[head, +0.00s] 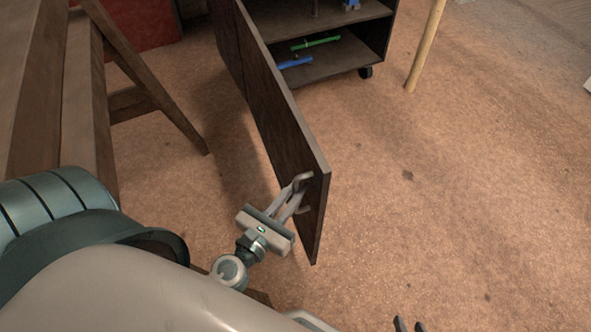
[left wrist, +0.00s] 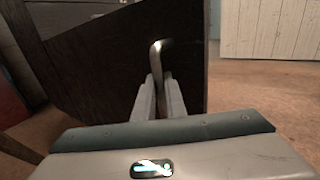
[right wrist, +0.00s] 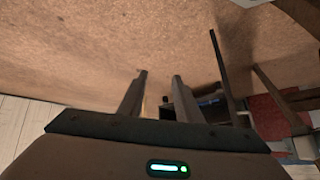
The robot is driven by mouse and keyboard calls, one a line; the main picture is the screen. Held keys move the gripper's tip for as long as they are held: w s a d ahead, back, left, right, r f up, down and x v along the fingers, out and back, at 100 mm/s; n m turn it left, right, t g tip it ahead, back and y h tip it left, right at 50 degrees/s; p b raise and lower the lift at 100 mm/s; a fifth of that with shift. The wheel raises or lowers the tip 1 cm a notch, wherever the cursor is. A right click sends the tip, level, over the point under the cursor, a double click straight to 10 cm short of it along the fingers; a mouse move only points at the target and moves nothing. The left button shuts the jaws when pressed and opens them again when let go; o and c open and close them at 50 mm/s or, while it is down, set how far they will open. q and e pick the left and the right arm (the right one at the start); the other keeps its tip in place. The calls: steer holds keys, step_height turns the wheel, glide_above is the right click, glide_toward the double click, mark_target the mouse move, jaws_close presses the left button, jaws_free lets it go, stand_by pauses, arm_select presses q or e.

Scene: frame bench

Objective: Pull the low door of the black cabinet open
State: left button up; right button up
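The low door (head: 275,110) of the black cabinet (head: 378,35) stands wide open, swung out toward me from its left side. Its dark face also fills much of the left wrist view (left wrist: 100,75). A grey bar handle (left wrist: 157,62) sits near the door's free edge. My left gripper (head: 298,192) is at this handle, its two fingers closed on either side of it in the left wrist view (left wrist: 160,98). My right gripper (head: 409,325) shows only its fingertips at the bottom edge of the head view. In the right wrist view its fingers (right wrist: 158,85) are apart with nothing between them.
Inside the cabinet, a green object (head: 316,42) and a blue object (head: 295,62) lie on the bottom shelf. A wooden trestle (head: 150,85) stands to the left, near the door. A pale pole (head: 426,45) stands right of the cabinet. The floor right of the door is clear.

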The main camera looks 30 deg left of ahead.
arm_select(q)
steer(key=shift+o, duration=0.7)
arm_select(e)
steer(key=shift+d, duration=0.1)
